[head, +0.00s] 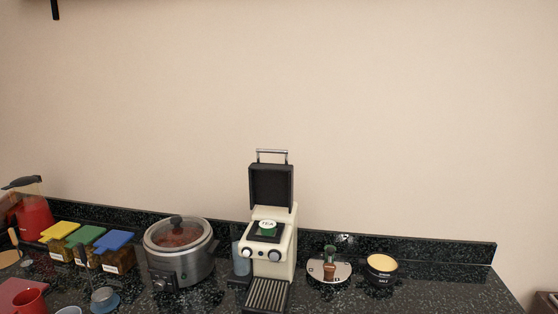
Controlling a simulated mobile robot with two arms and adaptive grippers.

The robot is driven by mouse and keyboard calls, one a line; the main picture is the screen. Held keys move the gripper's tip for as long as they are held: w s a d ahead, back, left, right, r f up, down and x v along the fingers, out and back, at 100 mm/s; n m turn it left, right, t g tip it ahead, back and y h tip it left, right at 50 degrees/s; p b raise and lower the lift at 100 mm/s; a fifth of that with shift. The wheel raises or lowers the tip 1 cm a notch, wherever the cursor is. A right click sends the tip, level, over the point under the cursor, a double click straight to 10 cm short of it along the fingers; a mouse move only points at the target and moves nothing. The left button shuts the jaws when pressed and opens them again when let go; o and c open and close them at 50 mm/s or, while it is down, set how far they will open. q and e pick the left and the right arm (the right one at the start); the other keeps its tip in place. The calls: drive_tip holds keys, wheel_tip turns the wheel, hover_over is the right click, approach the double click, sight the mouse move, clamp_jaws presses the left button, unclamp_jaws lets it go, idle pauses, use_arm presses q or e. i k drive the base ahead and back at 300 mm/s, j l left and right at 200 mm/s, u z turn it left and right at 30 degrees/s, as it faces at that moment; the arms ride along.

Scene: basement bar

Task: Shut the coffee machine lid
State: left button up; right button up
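The cream coffee machine (284,257) stands on the dark speckled counter, near the middle of the head view. Its black lid (271,187) is raised upright at the back, with a metal handle (272,152) on top. A green and white pod marked TEA (267,228) sits in the open top. Two round knobs are on the front, and a slatted drip tray (266,295) extends toward me. Neither of my grippers is in view.
A slow cooker (182,262) stands left of the machine. Containers with yellow, green and blue lids (114,241), a red blender (35,219) and cups are farther left. A round holder (329,270) and a dark bowl (382,268) are to the right. The wall above is clear.

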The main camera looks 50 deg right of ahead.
sight(270, 184)
drive_tip(key=z, duration=1.5)
drive_tip(key=j+u, duration=0.15)
drive_tip(key=j, duration=0.2)
drive_tip(key=i+j+u, duration=0.1)
drive_tip(key=j, duration=0.2)
drive_tip(key=i+j+u, duration=0.15)
drive_tip(key=j, duration=0.2)
